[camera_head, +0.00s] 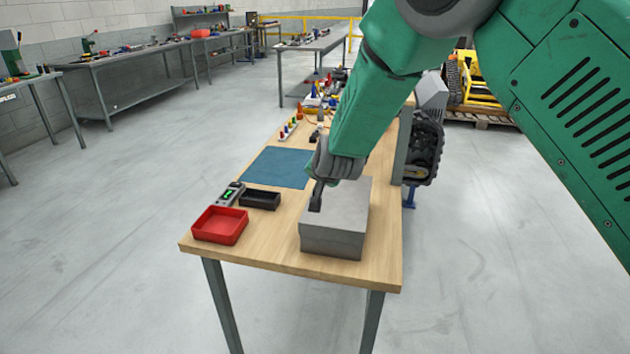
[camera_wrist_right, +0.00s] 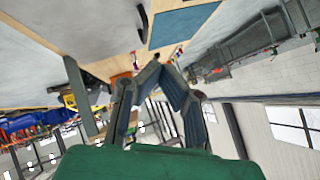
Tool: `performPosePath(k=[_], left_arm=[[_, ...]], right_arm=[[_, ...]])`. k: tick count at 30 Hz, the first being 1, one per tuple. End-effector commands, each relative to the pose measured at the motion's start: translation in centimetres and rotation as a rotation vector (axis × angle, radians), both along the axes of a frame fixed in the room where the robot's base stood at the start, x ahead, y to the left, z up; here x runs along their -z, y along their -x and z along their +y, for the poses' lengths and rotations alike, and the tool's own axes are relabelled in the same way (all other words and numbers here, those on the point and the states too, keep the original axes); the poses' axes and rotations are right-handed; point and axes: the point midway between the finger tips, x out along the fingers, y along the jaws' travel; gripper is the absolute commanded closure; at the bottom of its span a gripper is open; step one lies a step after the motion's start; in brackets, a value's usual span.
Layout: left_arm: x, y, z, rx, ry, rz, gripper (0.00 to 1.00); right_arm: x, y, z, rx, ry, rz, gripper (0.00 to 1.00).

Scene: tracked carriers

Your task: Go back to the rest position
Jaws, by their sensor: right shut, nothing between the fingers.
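My right arm comes in from the upper right, green with a grey wrist. My left gripper is in neither view.
A red tray (camera_head: 220,238), a black tray (camera_head: 260,206) and a small device with a green display (camera_head: 230,194) stand at the bench's left. A blue mat (camera_head: 275,168) lies behind them. Tools and small parts crowd the far end. Floor at the left is clear.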

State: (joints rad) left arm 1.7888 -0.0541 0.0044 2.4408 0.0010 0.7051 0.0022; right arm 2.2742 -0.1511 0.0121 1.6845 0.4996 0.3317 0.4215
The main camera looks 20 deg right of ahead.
Motion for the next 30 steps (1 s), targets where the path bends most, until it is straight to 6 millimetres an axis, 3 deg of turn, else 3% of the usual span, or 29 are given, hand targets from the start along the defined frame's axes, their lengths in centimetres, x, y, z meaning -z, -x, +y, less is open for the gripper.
performPosePath(k=[5,8,11,14,20,24,27,30], left_arm=[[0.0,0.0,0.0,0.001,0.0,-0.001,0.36],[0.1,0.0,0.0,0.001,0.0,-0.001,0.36],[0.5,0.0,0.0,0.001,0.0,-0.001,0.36],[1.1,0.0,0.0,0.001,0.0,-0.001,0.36],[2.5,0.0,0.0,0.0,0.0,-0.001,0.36],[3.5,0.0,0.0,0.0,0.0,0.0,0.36],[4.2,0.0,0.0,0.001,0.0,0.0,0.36],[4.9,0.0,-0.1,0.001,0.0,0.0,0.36]], right_arm=[[-0.5,0.4,0.5,0.001,0.003,0.0,1.0],[0.6,1.0,0.5,-0.006,0.016,0.017,1.0],[3.8,2.9,0.0,-0.03,0.054,0.07,1.0],[8.8,6.3,-0.9,-0.076,0.111,0.155,1.0],[19.0,15.9,-2.7,-0.222,0.225,0.359,1.0],[25.2,24.7,-3.5,-0.363,0.28,0.515,1.0],[28.5,31.5,-3.7,-0.477,0.303,0.625,1.0],[30.6,37.8,-3.5,-0.588,0.309,0.719,1.0]])
